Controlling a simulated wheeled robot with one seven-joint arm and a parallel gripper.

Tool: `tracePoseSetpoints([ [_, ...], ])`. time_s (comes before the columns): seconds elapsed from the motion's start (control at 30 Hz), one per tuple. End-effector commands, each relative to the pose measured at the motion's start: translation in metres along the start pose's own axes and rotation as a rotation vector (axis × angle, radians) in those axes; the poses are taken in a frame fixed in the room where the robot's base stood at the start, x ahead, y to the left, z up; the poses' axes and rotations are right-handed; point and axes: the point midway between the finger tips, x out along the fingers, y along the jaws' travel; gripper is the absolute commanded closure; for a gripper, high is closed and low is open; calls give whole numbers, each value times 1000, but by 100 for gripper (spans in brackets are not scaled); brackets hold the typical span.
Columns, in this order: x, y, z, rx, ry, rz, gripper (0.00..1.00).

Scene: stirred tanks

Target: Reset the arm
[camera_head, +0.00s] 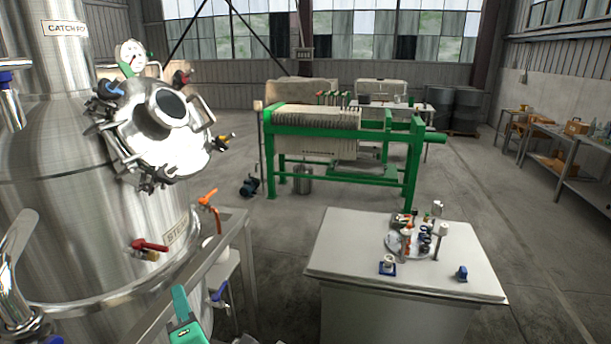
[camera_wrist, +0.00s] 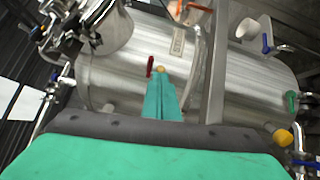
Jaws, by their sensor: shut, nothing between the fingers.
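My gripper (camera_head: 180,294) shows at the bottom left of the head view, as a green finger and part of a green body. In the wrist view my gripper (camera_wrist: 161,82) points away from the camera, with its two green fingers together and nothing held. Behind the fingertips is the big steel tank (camera_wrist: 120,75). In the head view the tank (camera_head: 70,220) fills the left side, and my gripper is in front of its lower right. I cannot tell the exact gap between fingertips and tank. The rest of my arm is out of the head view.
A red-handled valve (camera_head: 148,246) and an orange-handled valve (camera_head: 209,198) stick out near the tank. A steel frame (camera_head: 205,255) stands beside it. A white table (camera_head: 345,255) with small parts is to the right.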

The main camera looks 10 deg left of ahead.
Motion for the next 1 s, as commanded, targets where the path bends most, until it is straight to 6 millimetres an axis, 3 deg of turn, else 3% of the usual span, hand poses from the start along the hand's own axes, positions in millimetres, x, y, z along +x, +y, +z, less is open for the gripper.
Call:
tracePoseSetpoints([
  [0.17,-24,-48,12,218,-70,-17,100],
  [0.47,-91,-131,34,621,-234,-10,100],
  [0.7,-158,-188,42,897,-372,19,100],
  [1.0,-256,-238,40,1187,-538,82,100],
])
